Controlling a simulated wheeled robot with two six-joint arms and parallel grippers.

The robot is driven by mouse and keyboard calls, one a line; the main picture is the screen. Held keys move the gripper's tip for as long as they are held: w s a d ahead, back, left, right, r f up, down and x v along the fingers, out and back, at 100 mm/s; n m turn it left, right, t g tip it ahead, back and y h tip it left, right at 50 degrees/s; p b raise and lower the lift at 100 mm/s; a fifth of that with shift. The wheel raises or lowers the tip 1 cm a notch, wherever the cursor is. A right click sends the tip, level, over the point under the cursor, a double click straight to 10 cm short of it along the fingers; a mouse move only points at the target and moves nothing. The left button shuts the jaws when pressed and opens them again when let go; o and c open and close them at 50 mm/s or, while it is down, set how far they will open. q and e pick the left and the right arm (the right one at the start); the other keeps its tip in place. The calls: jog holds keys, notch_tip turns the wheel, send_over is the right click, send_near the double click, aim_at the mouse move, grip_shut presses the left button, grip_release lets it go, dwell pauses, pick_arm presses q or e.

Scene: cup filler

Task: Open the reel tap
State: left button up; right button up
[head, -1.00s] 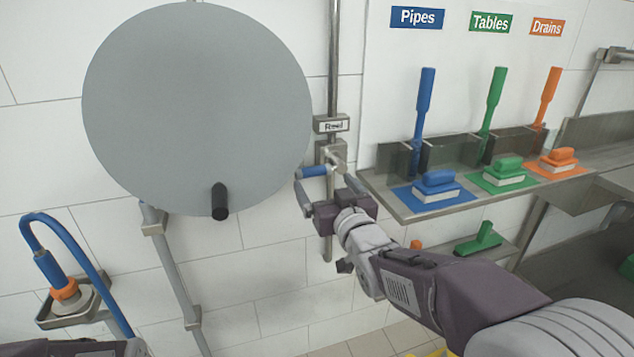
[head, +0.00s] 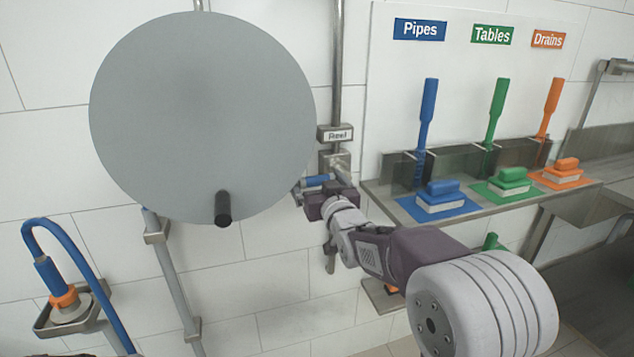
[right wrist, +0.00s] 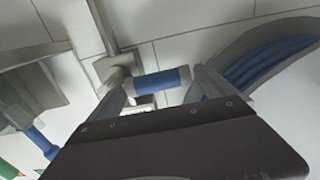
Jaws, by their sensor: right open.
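The reel tap has a short blue lever (head: 318,181) on a metal valve body on the wall pipe, below the "Reel" label (head: 336,134). The lever lies roughly sideways, pointing left from the pipe. My right gripper (head: 314,187) is open at the lever, partly covering it in the head view. In the right wrist view the blue lever (right wrist: 163,82) shows between the two fingers of the right gripper (right wrist: 160,86). I cannot tell whether either finger touches it. My left gripper is not in view.
A large grey reel disc (head: 200,110) with a black knob (head: 223,209) is close on the left. A shelf (head: 385,200) with blue, green and orange brushes is on the right. A blue hose sprayer (head: 55,285) sits in a holder at the lower left.

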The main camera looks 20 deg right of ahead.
grip_shut()
jog(key=shift+f+n+b, duration=0.7)
jog(key=shift+b, duration=0.3)
jog(key=d+f+n+b, duration=0.5)
jog(key=f+n+b, duration=0.1)
jog(key=n+b, duration=0.5)
jog(key=shift+f+n+b, duration=0.15)
jog(key=shift+n+b, duration=0.2)
jog(key=shift+n, duration=0.75)
jog(key=shift+w, duration=0.1)
grip_release()
